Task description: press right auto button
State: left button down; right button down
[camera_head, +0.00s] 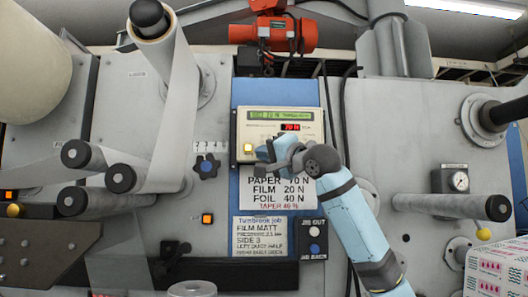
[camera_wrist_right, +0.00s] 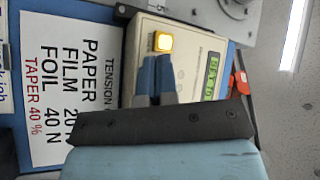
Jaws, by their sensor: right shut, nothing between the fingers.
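A cream controller box (camera_head: 290,120) with a green display and a red readout is mounted on the blue panel. A square lit yellow button (camera_head: 248,149) sits at its lower left. My right gripper (camera_head: 262,153) is just right of that button, its fingers shut and empty. In the right wrist view the blue fingertips (camera_wrist_right: 157,62) point at the lit button (camera_wrist_right: 163,41), with a small gap in the picture; I cannot tell the true distance. No label on the button is readable. My left gripper is not in view.
A paper tension notice (camera_head: 278,187) hangs below the box, partly behind my right arm. Another lit orange button (camera_head: 207,218) is lower left. Web rollers (camera_head: 120,178) stick out at left. A jog panel (camera_head: 312,239) sits lower right, and a gauge (camera_head: 459,181) is at right.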

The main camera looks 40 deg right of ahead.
jog(key=shift+w+d, duration=0.25)
dwell(0.8)
jog(key=shift+s+a, duration=0.6)
jog(key=shift+s, duration=0.05)
jog(key=s+a, duration=0.3)
jog(key=s, duration=0.1)
jog(key=shift+s+a, duration=0.3)
jog(key=shift+a, duration=0.1)
dwell(0.7)
